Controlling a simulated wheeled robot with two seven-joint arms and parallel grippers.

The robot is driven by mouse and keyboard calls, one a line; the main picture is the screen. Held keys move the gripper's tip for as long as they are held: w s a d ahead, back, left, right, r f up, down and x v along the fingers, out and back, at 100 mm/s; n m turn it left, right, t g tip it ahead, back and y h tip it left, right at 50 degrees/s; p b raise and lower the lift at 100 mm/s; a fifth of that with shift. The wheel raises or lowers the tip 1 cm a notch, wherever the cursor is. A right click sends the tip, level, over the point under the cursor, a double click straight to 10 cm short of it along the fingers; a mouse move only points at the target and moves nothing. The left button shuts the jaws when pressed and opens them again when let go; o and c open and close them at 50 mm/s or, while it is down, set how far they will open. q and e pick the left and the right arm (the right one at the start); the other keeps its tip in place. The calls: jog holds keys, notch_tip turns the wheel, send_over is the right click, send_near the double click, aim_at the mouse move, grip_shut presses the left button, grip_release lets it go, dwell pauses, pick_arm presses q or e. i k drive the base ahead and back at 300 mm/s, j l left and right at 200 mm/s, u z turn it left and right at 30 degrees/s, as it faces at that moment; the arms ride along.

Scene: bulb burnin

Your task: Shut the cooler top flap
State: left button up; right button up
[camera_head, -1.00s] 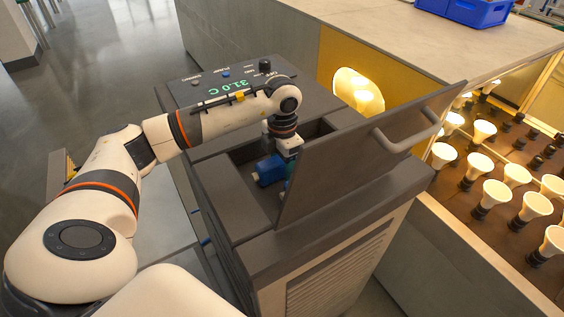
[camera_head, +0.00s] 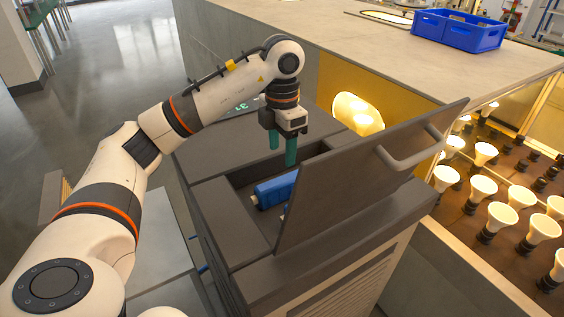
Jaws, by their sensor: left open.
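The cooler (camera_head: 215,160) is a dark grey box with an open well in its top. Its top flap (camera_head: 350,185) stands up, tilted, on the right side of the well, with a light bar handle (camera_head: 408,152) on its outer face. A blue object (camera_head: 275,190) lies inside the well, partly hidden by the flap. My left gripper (camera_head: 282,156) points down above the back of the well with its teal fingers apart and empty. It appears clear of the flap and the blue object. My right gripper is not in view.
A yellow panel with a lit round opening (camera_head: 357,112) stands behind the cooler. Racks of lit bulbs (camera_head: 500,192) are on the right. A blue crate (camera_head: 458,30) sits on the grey counter (camera_head: 340,45). Open floor lies at the far left.

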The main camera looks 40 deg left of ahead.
aim_at(330, 188)
jog(key=k, duration=1.5)
